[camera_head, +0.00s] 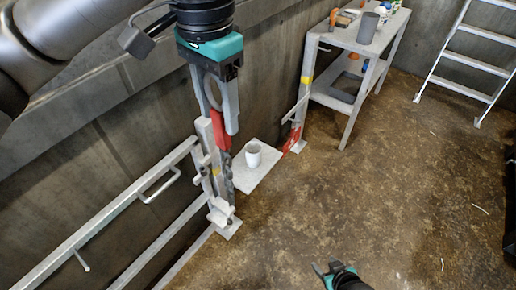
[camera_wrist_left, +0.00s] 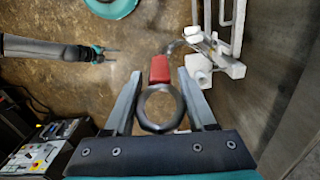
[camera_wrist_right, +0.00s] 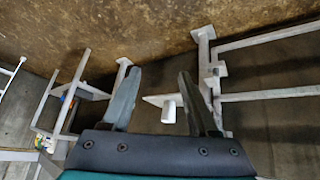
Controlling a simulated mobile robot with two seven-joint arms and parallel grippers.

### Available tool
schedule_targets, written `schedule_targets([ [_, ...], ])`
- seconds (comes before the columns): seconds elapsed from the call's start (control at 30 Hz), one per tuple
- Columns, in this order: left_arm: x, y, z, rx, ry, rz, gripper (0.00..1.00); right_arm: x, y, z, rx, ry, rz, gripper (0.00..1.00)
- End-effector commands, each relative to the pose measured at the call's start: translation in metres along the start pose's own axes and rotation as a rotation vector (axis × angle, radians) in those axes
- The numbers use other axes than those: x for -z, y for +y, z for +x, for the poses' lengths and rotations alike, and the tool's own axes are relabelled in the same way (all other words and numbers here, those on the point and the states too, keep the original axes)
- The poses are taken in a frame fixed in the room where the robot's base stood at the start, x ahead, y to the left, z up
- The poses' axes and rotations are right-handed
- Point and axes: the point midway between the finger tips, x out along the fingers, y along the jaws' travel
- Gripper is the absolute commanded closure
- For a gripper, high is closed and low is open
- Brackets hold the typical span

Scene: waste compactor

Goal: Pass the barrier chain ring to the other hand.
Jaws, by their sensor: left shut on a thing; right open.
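The barrier chain ring (camera_wrist_left: 160,108) is a dark grey loop between the fingers of my left gripper (camera_wrist_left: 160,80) in the left wrist view. A red piece (camera_wrist_left: 160,69) sits at the ring's far end, and chain links lead on toward the railing post. In the head view my left gripper (camera_head: 217,118) points down in front of the post, with the ring (camera_head: 212,92) and red piece (camera_head: 218,129) partly hidden by its fingers. My right gripper (camera_head: 324,268) is open and empty at the bottom, apart from the ring. Its fingers (camera_wrist_right: 163,90) stand apart in the right wrist view.
A white railing (camera_head: 110,222) runs along the wall to a post. A white cup (camera_head: 253,155) stands on a small shelf (camera_head: 258,179) beside the post. A white table (camera_head: 350,37) with small items is at the back, and a ladder (camera_head: 474,66) at right.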

Motion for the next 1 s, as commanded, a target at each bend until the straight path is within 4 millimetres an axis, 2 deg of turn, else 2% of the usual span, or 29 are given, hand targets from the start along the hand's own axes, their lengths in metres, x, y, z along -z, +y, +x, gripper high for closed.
schedule_targets([
  [0.03,0.0,0.0,0.0,0.0,0.001,-0.001,1.0,0.028,0.003,-0.004,0.007,0.057,-0.01,0.4],
  [0.2,0.0,0.0,0.0,0.0,0.001,-0.001,1.0,0.11,0.003,-0.026,0.045,0.225,-0.038,0.4],
  [0.37,0.0,0.0,0.0,0.0,0.001,-0.001,1.0,0.18,-0.009,-0.059,0.101,0.375,-0.067,0.4],
  [0.5,0.0,0.0,0.0,0.0,0.001,-0.001,1.0,0.232,-0.026,-0.097,0.165,0.498,-0.094,0.4],
  [0.67,0.0,0.0,0.0,0.0,0.001,-0.001,1.0,0.282,-0.052,-0.149,0.253,0.629,-0.129,0.4],
  [0.8,0.0,0.0,0.0,0.0,0.001,-0.001,1.0,0.315,-0.079,-0.201,0.344,0.734,-0.161,0.4],
  [1.0,0.0,0.0,0.0,0.0,0.001,-0.001,1.0,0.342,-0.117,-0.277,0.481,0.855,-0.203,0.4],
])
